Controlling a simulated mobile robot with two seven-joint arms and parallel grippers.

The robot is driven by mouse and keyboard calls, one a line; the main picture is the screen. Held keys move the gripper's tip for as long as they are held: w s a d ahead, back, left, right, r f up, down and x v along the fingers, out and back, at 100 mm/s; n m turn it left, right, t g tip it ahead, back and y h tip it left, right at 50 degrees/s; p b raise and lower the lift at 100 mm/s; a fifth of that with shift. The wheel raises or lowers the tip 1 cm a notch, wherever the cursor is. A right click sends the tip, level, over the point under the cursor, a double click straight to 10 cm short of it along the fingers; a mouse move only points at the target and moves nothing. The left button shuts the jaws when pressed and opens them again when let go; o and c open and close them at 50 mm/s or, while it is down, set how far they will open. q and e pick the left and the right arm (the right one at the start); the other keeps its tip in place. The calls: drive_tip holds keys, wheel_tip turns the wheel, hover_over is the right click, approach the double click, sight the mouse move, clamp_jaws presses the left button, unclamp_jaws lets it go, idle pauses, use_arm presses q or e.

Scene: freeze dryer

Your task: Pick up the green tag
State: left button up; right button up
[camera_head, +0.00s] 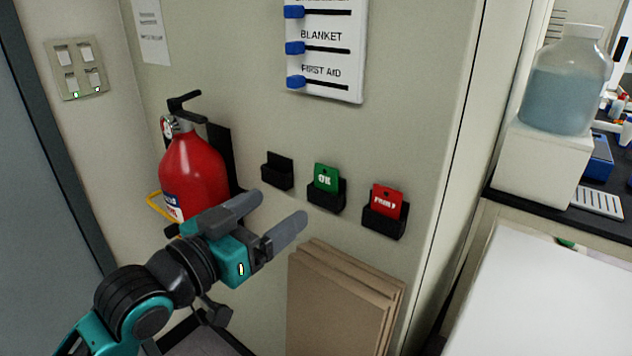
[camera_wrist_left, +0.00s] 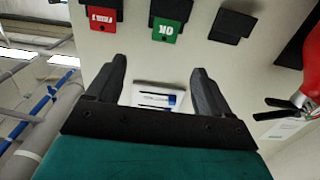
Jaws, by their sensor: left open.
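The green tag (camera_head: 326,177) with white "OK" lettering stands in the middle of three black wall holders, its lower part hidden by its holder (camera_head: 326,198). In the left wrist view the green tag (camera_wrist_left: 166,30) shows upside down near the top, beyond the fingers. My left gripper (camera_head: 275,217) is open and empty, with its two grey fingers apart. In the head view it appears below and to the left of the tag, not touching it. In the wrist view the gap between its fingers (camera_wrist_left: 160,84) lies below the tag. My right gripper is not in view.
A red tag (camera_head: 386,202) sits in the right holder; the left holder (camera_head: 278,171) is empty. A red fire extinguisher (camera_head: 194,172) hangs left, close to my left gripper. Brown boards (camera_head: 335,303) lean below the holders. A white sign board (camera_head: 325,45) hangs above.

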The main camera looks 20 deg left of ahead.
use_arm(q)
approach(325, 177)
drive_tip(key=w+d, duration=0.2)
drive_tip(key=shift+w+a+x, duration=0.1)
drive_tip(key=shift+a+x, duration=0.1)
drive_tip(key=shift+x, duration=0.7)
drive_tip(key=shift+w+a+x, duration=0.1)
drive_tip(key=shift+a+x, duration=0.1)
drive_tip(key=shift+x, duration=0.7)
drive_tip(key=shift+a+x, duration=0.15)
drive_tip(key=shift+x, duration=0.75)
drive_tip(key=shift+c, duration=0.2)
drive_tip(key=c, duration=1.1)
